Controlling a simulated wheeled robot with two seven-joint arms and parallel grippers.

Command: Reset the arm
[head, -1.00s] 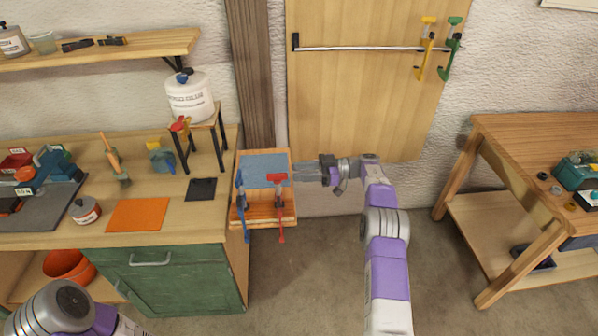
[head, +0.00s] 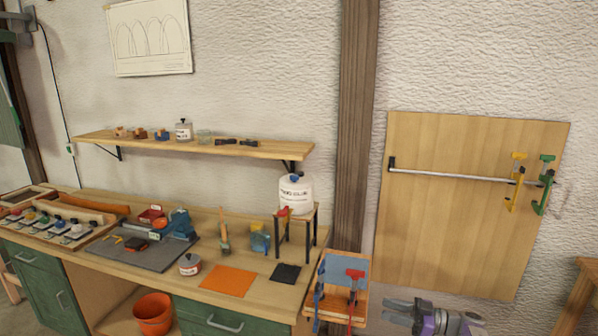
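My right gripper (head: 396,311) is at the bottom of the head view, right of the small clamping stand, its fingers pointing left. The fingers look parted, with nothing between them. The small wooden stand (head: 361,299) at the bench's right end carries a blue-grey sheet (head: 345,269). A blue clamp (head: 319,296) and a red clamp (head: 354,284) sit on the stand. A gap shows between my gripper and the stand. My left gripper is not in view.
The bench holds an orange mat (head: 228,281), a black pad (head: 286,273), a glue tin (head: 190,264) and a glue tank (head: 296,194) on a rack. A wooden wall panel (head: 450,240) carries a rail with yellow and green clamps. Another table's edge (head: 580,296) shows at right.

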